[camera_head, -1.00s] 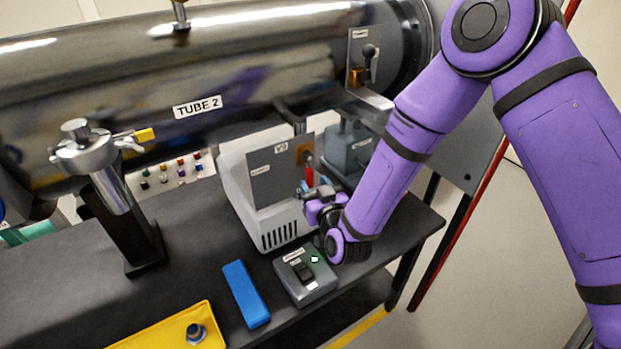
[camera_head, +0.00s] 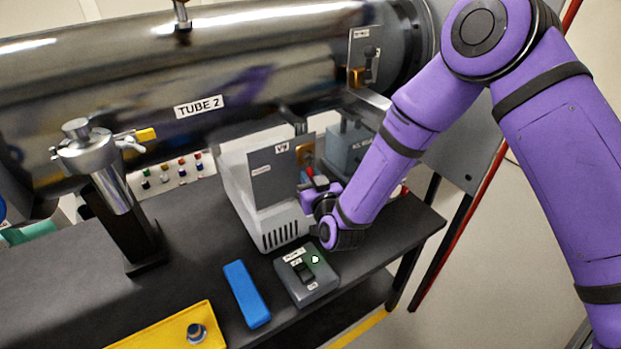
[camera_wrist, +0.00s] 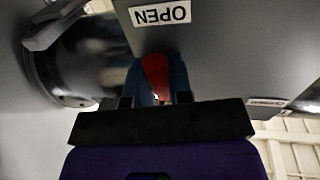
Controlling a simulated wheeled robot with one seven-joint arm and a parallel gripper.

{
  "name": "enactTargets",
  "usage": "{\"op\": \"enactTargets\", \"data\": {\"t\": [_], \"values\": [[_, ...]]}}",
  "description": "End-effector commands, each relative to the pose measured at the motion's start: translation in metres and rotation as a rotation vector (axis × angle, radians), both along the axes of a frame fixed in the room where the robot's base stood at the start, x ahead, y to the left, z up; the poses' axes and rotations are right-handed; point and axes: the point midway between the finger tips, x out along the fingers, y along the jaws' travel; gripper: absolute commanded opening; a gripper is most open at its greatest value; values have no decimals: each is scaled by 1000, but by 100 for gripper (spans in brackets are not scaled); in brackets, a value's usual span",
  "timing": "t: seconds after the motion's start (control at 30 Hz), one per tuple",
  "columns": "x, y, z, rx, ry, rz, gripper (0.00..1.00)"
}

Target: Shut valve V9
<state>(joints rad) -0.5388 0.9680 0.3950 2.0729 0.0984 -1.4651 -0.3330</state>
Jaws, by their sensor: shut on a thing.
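Valve V9 is on a grey upright panel (camera_head: 275,178) on the white box, with a "V9" label (camera_head: 282,148) and a brass-coloured mount (camera_head: 305,153). Its red handle (camera_head: 309,172) is mostly hidden by my gripper (camera_head: 312,180) in the head view. In the wrist view, the red handle (camera_wrist: 155,72) sits between the blue fingers of my gripper (camera_wrist: 156,82), which is shut on it. An upside-down "OPEN" label (camera_wrist: 160,14) is on the panel just beyond the handle. The handle's exact angle is hard to tell.
A grey switch box (camera_head: 307,277), a blue block (camera_head: 246,293) and a yellow plate (camera_head: 165,332) lie on the dark bench in front. The large metal tube (camera_head: 130,85) runs behind. A similar lever (camera_head: 372,60) is on an upper panel. A grey box (camera_head: 348,145) stands behind my wrist.

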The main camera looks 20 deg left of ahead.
Motion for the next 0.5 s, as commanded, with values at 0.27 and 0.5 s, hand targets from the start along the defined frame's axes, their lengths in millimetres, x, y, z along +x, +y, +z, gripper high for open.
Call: {"op": "enactTargets", "data": {"t": [0.27,0.5], "values": [[-10,8,2,141,163,0,0],[-17,14,5,251,292,-1,0]]}}
